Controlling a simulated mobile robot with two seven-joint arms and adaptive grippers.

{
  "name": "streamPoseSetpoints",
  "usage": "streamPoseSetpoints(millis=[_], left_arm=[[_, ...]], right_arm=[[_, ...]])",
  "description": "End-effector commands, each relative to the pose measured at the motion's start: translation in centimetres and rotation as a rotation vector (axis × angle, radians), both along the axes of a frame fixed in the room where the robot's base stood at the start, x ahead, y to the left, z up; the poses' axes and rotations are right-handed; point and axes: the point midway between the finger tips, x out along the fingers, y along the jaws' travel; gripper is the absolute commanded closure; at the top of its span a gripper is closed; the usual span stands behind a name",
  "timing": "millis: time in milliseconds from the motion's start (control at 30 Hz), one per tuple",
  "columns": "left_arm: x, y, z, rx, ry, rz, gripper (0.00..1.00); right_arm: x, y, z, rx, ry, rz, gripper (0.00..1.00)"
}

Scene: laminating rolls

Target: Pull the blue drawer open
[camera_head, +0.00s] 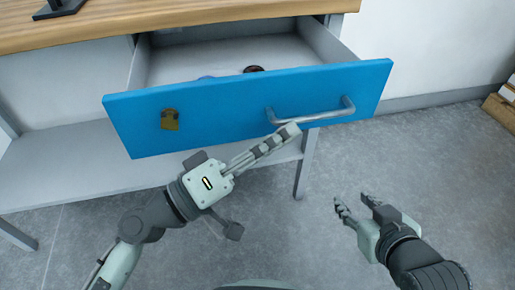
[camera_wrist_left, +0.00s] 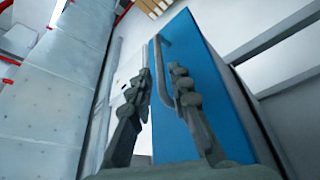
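The blue drawer (camera_head: 225,110) is pulled out from under a wooden worktop, and its pale inside shows in the head view. Its silver bar handle (camera_head: 335,113) is on the right half of the blue front. My left gripper (camera_head: 286,136) is at the left end of the handle. In the left wrist view its fingers (camera_wrist_left: 162,85) are apart, with the handle (camera_wrist_left: 160,60) between them, close to the right finger. I cannot tell whether they touch it.
A dark round item (camera_head: 253,69) lies inside the drawer. A grey shelf (camera_head: 70,170) runs below. Brown boxes (camera_head: 503,108) stand at the far right. The floor (camera_head: 330,250) in front is clear.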

Motion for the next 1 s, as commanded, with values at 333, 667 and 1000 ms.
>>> streamPoseSetpoints(millis=[333, 667, 1000], left_arm=[[-2.8, 3.7, -1.0, 0.0, 0.001, 0.0, 0.81], [-3.0, 4.0, -1.0, 0.0, -0.001, 0.0, 0.81], [-3.0, 3.9, -1.0, -0.001, -0.001, -0.001, 0.81]], right_arm=[[0.0, 0.0, 0.0, 0.001, -0.001, 0.0, 0.6], [0.1, 0.0, 0.0, 0.001, -0.002, 0.0, 0.6], [0.0, 0.0, 0.0, 0.001, -0.001, 0.0, 0.6]])
